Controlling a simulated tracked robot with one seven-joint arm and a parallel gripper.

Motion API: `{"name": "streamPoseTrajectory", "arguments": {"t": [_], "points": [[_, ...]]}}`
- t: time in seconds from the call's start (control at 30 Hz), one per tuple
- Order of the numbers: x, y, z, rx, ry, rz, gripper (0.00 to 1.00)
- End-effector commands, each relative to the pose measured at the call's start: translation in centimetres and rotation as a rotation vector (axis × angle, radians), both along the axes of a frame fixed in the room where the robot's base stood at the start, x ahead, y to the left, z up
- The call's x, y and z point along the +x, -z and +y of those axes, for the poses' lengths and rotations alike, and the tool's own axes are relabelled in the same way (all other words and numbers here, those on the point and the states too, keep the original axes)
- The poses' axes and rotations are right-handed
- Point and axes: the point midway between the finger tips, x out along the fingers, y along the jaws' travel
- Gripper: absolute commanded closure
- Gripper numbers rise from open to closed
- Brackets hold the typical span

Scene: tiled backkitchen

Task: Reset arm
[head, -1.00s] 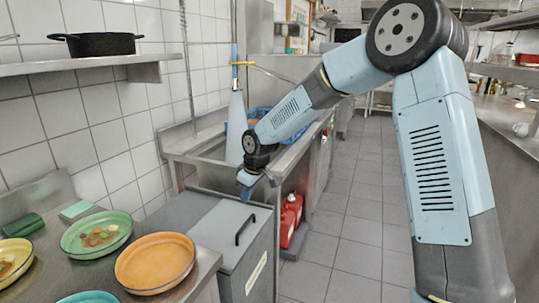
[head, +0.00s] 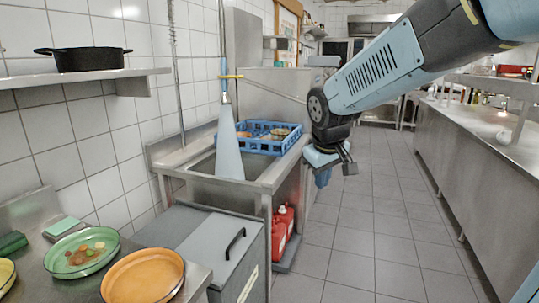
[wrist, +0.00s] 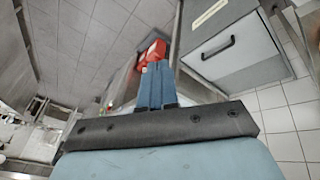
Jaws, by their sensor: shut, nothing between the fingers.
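My gripper (head: 323,176) hangs in the air over the aisle in the head view, to the right of the steel sink and apart from everything around it. In the wrist view my gripper (wrist: 156,72) shows its two blue fingers side by side, shut and empty. My arm reaches in from the upper right of the head view.
A grey lidded bin (head: 205,240) and a steel sink (head: 268,184) with a blue crate (head: 262,146) stand left of the aisle. Red canisters (head: 281,232) stand below. Plates, including an orange one (head: 143,277), lie at lower left. The tiled floor (head: 365,225) is clear.

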Motion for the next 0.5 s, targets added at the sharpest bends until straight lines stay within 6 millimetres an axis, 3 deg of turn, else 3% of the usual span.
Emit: {"name": "streamPoseTrajectory", "arguments": {"t": [0.2,0.5], "points": [[-5.1,-2.2,-3.9,0.043,0.143,-0.039,1.0],[-12.4,-3.4,-8.2,0.139,0.325,-0.084,1.0]]}}
